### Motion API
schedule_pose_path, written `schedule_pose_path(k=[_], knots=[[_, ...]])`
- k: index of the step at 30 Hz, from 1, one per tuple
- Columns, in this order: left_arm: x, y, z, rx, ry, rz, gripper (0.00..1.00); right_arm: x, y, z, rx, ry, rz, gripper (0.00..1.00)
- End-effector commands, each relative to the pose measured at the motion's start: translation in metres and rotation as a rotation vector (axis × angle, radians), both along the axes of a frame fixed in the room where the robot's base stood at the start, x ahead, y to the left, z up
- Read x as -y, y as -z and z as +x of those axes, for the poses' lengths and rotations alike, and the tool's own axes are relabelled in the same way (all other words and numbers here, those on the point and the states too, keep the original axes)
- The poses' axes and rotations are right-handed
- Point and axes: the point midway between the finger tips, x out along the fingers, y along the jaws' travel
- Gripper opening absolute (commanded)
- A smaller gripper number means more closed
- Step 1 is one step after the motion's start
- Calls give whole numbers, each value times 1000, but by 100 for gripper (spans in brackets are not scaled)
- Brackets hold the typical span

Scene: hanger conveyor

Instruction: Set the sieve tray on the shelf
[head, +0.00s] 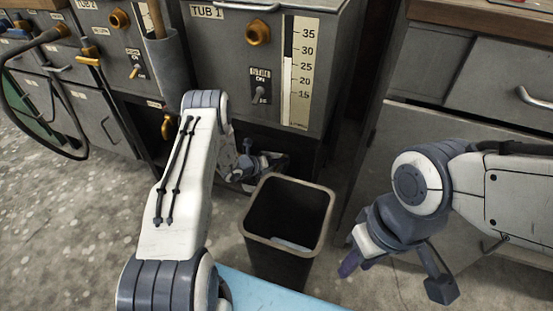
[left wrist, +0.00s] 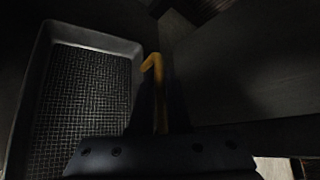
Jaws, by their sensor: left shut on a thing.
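The sieve tray (left wrist: 85,100), dark with a mesh floor and a grey rim, fills the left of the left wrist view. A yellow bent handle (left wrist: 153,66) reaches toward its right rim. My left gripper (left wrist: 160,100) is shut on this handle, with a dark finger on each side; the join to the rim is too dark to see. In the head view my left gripper (head: 250,168) is in the dark opening under tub 1, and I cannot make out the tray there. My right gripper (head: 396,275) is open and empty, right of the bin. I cannot identify the shelf with certainty.
A black bin (head: 288,262) stands on the floor just in front of the opening. Tub 1 (head: 230,60) with a level gauge (head: 299,75) is above it. A grey drawer cabinet (head: 480,75) is at right. A light blue surface (head: 262,293) is at the bottom edge.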

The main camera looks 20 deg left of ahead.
Motion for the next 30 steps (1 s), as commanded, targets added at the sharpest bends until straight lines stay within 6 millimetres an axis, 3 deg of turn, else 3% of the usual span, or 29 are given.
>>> schedule_pose_path(k=[1, 7, 11, 19, 27, 28, 30], knots=[[1, 13, 13, 7, 2, 1, 0, 0, 14, 0, 0, 0, 0, 39], [2, 26, 46, 4, 0, 0, 0, 0, 31, 0, 0, 0, 0, 39], [2, 28, 53, 2, 1, -1, 0, 0, 34, 0, 0, 0, 0, 39], [2, 50, 80, 3, 0, 1, 0, 0, 59, 0, 0, 0, 0, 39], [2, 49, 83, 0, -2, -2, 0, 0, 58, 0, 0, 0, 0, 39], [3, 51, 83, -3, -1, -2, 22, 0, 58, 0, 0, 0, 0, 39], [3, 51, 83, -3, -1, -2, 45, 0, 58, 0, 0, 0, 0, 39]])
